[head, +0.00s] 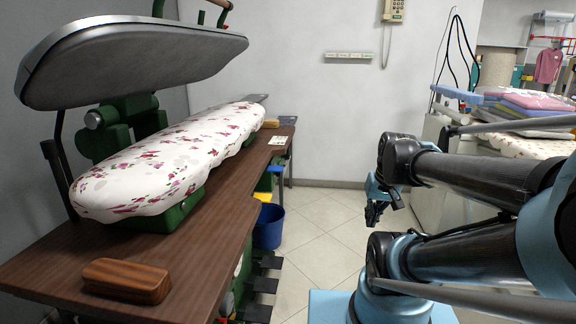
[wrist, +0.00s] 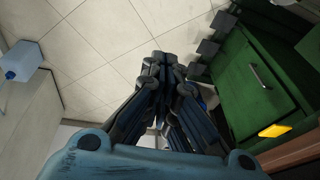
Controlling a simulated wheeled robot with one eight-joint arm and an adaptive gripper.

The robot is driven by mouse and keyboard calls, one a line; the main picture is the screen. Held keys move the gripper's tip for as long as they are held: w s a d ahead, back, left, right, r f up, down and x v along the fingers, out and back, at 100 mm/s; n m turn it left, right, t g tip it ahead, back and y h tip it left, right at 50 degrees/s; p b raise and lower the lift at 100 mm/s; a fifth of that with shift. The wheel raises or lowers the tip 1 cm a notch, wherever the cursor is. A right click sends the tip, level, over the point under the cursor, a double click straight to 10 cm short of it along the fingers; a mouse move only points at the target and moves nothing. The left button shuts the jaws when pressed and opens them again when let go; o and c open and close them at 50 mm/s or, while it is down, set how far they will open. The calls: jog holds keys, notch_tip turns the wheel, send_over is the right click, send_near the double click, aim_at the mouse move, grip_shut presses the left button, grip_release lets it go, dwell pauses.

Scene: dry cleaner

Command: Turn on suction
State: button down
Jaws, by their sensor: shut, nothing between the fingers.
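A steam press stands at the left in the head view, with a raised metal head (head: 140,60) over a flower-print padded board (head: 170,165). Black foot pedals (head: 262,285) stick out in a row low on its right side. They also show as grey plates in the wrist view (wrist: 207,47). No label marks a suction control, so I cannot tell which part it is. My gripper (head: 373,218) hangs over the open floor, right of the press and apart from it. In the wrist view its fingers (wrist: 165,60) are together, empty, pointing over floor tiles.
A brown wooden block (head: 126,281) lies on the press table (head: 215,225). A blue bucket (head: 269,228) stands beneath the table's right edge. A green cabinet (wrist: 245,90) is at right in the wrist view. Tiled floor (head: 320,230) is clear between press and right-hand counter.

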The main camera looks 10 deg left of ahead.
aim_at(280, 163)
jog(key=w+a+r+m+t+y, duration=0.1)
jog(key=w+a+r+t+y, duration=0.35)
jog(key=w, duration=1.05)
jog(key=w+a+r+m+g+y, duration=0.1)
jog(key=w+a, duration=0.7)
jog(key=w, duration=0.6)
jog(key=w+a+r+m+t+y, duration=0.1)
jog(key=w+a+r+t+y, duration=0.35)
jog(key=w, duration=1.05)
jog(key=w+a+f+m+t, duration=0.1)
jog(key=w+a+f+m, duration=0.15)
jog(key=w+f, duration=0.4)
jog(key=w+a+f+m, duration=0.1)
jog(key=w+a+f, duration=0.3)
jog(key=w, duration=0.6)
jog(key=w+f+m+t+h, duration=0.1)
jog(key=w+f+m+t, duration=0.2)
jog(key=f, duration=1.1)
jog(key=w+m, duration=0.2)
jog(key=w, duration=0.2)
jog(key=shift+a+f, duration=0.25)
jog(key=shift+a, duration=0.05)
jog(key=shift+w, duration=0.1)
jog(key=s+a+x, duration=0.1)
jog(key=a+x, duration=0.1)
jog(key=x, duration=1)
jog(key=shift+a, duration=0.45)
